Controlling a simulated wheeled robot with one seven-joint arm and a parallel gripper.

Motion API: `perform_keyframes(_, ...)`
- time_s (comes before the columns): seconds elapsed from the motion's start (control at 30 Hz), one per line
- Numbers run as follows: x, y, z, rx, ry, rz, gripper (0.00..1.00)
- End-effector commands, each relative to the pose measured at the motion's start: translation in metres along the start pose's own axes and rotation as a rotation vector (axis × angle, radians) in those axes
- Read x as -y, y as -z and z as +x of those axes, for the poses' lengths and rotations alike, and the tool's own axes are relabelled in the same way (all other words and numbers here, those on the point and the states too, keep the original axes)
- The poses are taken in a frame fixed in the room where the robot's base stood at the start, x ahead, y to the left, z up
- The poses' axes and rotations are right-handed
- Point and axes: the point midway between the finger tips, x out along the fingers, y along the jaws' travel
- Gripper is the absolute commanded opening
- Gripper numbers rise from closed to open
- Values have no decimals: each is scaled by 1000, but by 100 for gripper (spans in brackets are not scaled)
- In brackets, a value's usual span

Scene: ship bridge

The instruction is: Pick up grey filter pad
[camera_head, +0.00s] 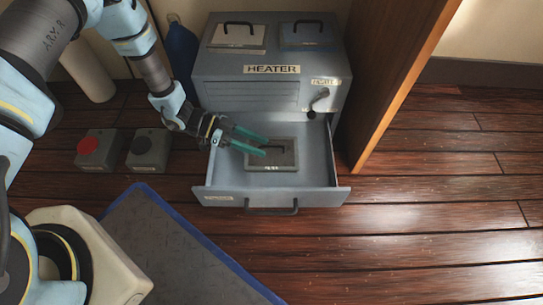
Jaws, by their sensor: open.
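The grey filter pad (285,160) lies flat in the open drawer (320,184) of the heater (223,70), with a dark handle on top and a small label on its front edge. My gripper (265,146) reaches in from the left, with its green fingers apart over the pad's upper left part. The fingers hide some of the pad. Nothing shows between the fingers. I cannot tell whether they touch the pad or its handle.
Two handled pads, one light (238,37) and one blue-grey (304,36), lie on the heater's top. A wooden panel (405,80) stands close on the right. Two boxes, one with a red button (87,146), sit left on the floor. Floor at right is clear.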

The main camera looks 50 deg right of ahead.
Motion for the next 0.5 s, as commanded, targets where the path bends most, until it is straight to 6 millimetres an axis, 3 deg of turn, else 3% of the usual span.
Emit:
perform_keyframes(0.17, 0, 1, 0, 0, 1, 0, 47)
perform_keyframes(0.5, 0, 1, -1, 0, 1, 0, 9)
